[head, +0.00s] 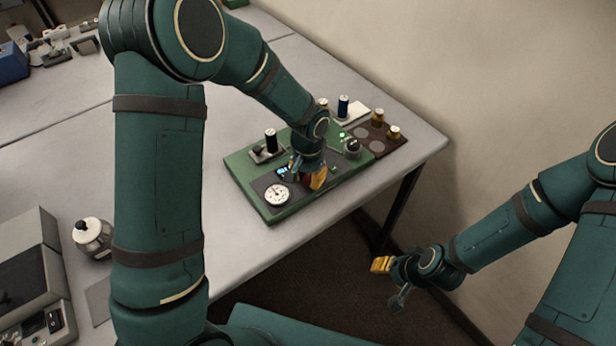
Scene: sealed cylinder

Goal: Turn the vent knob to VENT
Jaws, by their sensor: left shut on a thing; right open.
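A green panel (248,190) lies on the grey table, with a round white gauge (277,194) on its near part and a small blue display beside the gauge. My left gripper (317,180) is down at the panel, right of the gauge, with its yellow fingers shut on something. It appears to be the vent knob, which is hidden by the fingers and wrist, so its pointer and the VENT mark cannot be read. My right gripper (381,265) is open and empty, off the table beyond its front edge.
The wall is close at right.

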